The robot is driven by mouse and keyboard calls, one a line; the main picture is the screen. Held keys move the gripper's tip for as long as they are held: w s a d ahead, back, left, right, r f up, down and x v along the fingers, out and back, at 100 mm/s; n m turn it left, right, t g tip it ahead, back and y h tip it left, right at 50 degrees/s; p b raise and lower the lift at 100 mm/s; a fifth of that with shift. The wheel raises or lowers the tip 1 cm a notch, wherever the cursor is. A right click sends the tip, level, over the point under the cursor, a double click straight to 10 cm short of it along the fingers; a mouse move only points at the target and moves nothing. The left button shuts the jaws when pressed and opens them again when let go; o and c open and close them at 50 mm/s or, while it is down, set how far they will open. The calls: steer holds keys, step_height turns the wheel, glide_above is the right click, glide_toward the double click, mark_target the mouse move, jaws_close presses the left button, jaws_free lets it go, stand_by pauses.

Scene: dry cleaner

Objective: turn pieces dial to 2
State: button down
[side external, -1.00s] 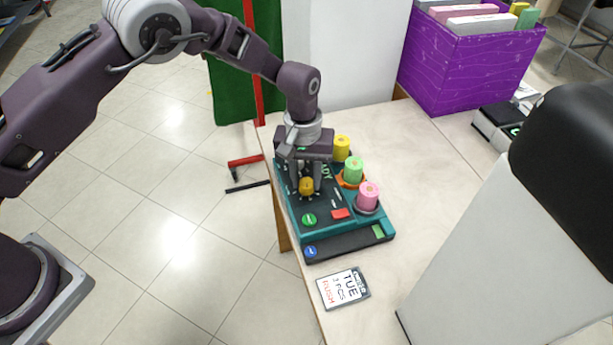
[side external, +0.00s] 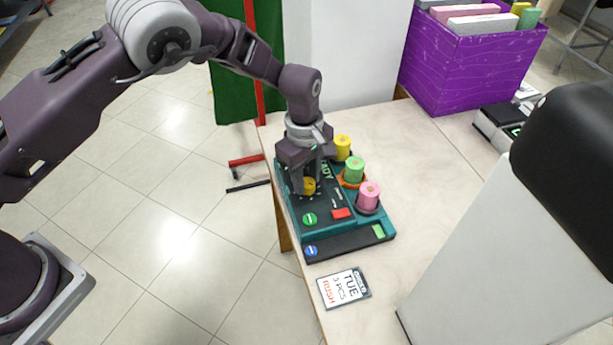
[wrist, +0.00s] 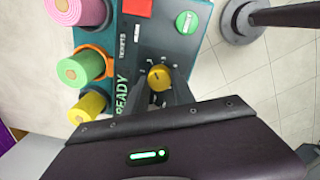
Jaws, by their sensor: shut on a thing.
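The yellow pieces dial (side external: 309,186) sits on the dark top panel of a teal tagging machine (side external: 345,238) on the counter. In the wrist view the dial (wrist: 159,77) shows a dark pointer mark and small marks around it; I cannot read its setting. My gripper (side external: 309,187) points down over the panel, its fingers shut on the dial from two sides. The fingers also show beside the dial in the wrist view (wrist: 160,88). A card (side external: 344,288) reading TUE, PCS and RUSH lies in front of the machine; its piece number is too small to read surely.
Yellow (side external: 342,146), green (side external: 354,169) and pink (side external: 369,195) rolls stand along the machine's right side. A red button (side external: 341,213) and a green button (side external: 310,219) are near the dial. A purple box (side external: 470,65) stands at the back right. The counter's middle is clear.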

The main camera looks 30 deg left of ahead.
mark_target(306, 182)
steer(key=shift+n, duration=0.9)
steer(key=c, duration=1)
jaws_free()
steer(key=shift+c, duration=0.2)
steer(key=shift+r, duration=0.15)
step_height(306, 182, up, 7)
steer(key=shift+s+f, duration=0.1)
